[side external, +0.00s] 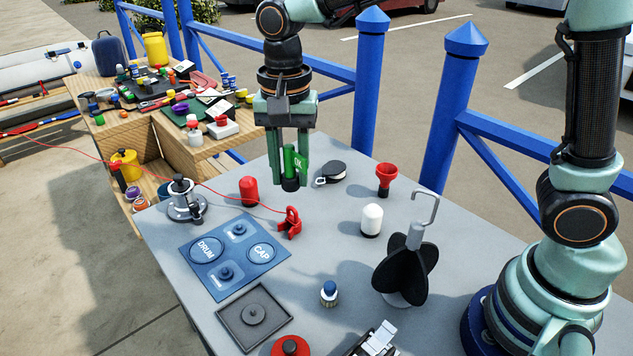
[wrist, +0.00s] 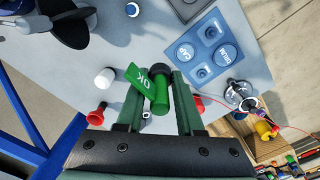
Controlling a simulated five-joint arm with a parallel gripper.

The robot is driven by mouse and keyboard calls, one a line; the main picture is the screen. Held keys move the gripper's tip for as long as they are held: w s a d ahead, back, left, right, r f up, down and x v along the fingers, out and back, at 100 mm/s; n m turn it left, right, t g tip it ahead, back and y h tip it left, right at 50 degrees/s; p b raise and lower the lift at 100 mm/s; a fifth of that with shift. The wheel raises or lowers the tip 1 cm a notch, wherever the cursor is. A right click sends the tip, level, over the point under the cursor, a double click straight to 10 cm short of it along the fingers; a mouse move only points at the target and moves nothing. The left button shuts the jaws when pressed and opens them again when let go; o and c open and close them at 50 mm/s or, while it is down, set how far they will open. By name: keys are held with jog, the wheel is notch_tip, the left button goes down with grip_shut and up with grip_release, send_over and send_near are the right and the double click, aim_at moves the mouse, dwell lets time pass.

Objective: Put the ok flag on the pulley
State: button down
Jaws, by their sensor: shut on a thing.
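The ok flag (side external: 300,162) is green with white OK lettering, a green stem and a black end. My gripper (side external: 290,180) points down with a finger on each side of it and is shut on it. In the wrist view the flag (wrist: 141,79) shows between the fingers of my gripper (wrist: 160,82), its black end (wrist: 160,69) near the fingertips. The pulley (side external: 333,172), dark with a pale rim and a small shackle, lies on the table just right of my gripper. I cannot tell the flag's exact height above the table.
A red funnel (side external: 386,179), a white bottle (side external: 371,220) and a black finned object (side external: 405,268) with a hook stand to the right. A red cylinder (side external: 249,190), a red clip (side external: 290,222), a winch (side external: 184,201) and a blue panel (side external: 222,282) are left and in front.

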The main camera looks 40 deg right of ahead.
jog(key=w+d+r+m, duration=0.2)
jog(key=w+d+m, duration=0.25)
jog(key=w, duration=0.25)
jog(key=m, duration=1.3)
send_over(336, 166)
notch_tip(336, 166, down, 19)
jog(key=shift+r, duration=0.1)
jog(key=c, duration=0.5)
grip_release()
jog(key=shift+c, duration=0.2)
